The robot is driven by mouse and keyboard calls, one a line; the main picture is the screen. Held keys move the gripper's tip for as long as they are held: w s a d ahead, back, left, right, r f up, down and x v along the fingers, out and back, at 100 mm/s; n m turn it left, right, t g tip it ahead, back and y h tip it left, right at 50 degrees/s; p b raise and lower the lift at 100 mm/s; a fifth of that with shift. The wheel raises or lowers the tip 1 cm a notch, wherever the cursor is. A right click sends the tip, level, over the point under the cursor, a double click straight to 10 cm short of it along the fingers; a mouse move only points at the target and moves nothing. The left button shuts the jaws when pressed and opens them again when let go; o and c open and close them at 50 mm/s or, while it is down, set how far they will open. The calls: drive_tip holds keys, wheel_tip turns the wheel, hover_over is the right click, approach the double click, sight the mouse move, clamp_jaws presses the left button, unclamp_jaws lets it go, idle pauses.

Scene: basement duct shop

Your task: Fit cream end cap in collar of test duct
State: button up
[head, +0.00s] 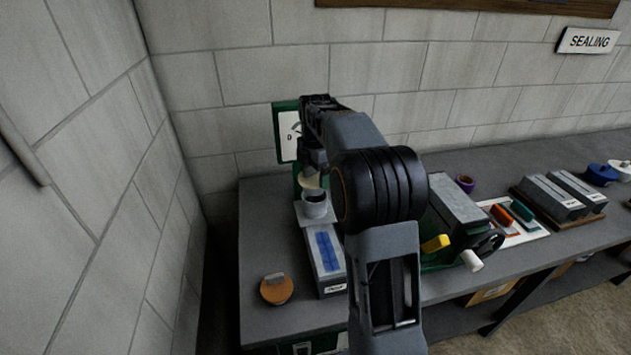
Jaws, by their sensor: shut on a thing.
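The test duct (331,282) is a long grey box with a blue strip on top, on the left part of the bench. The cream end cap (309,183) shows as a small pale edge just above and behind the collar's opening. My gripper (313,172) is shut on it, pointing down. My arm hides part of the gripper and the duct's right side. I cannot tell whether the cap touches the collar.
An orange-brown round cap (276,290) lies left of the duct. Right of my arm stands a crank machine (459,207) with yellow and white handles. A green-framed board (286,134) stands behind the collar, near the walls.

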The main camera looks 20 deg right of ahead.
sight(316, 178)
drive_tip(key=w+f, duration=0.1)
drive_tip(key=w+d+f, duration=0.1)
drive_tip(key=f, duration=0.1)
drive_tip(key=w+f+p, duration=0.1)
drive_tip(key=f, duration=0.1)
drive_tip(key=shift+w+d, duration=0.25)
drive_tip(key=shift+d, duration=0.15)
drive_tip(key=shift+w+f+p, duration=0.1)
drive_tip(key=shift+f+p, duration=0.2)
drive_tip(key=shift+f, duration=1.35)
drive_tip(key=shift+f, duration=0.35)
drive_tip(key=o, duration=0.6)
drive_tip(key=shift+o, duration=0.2)
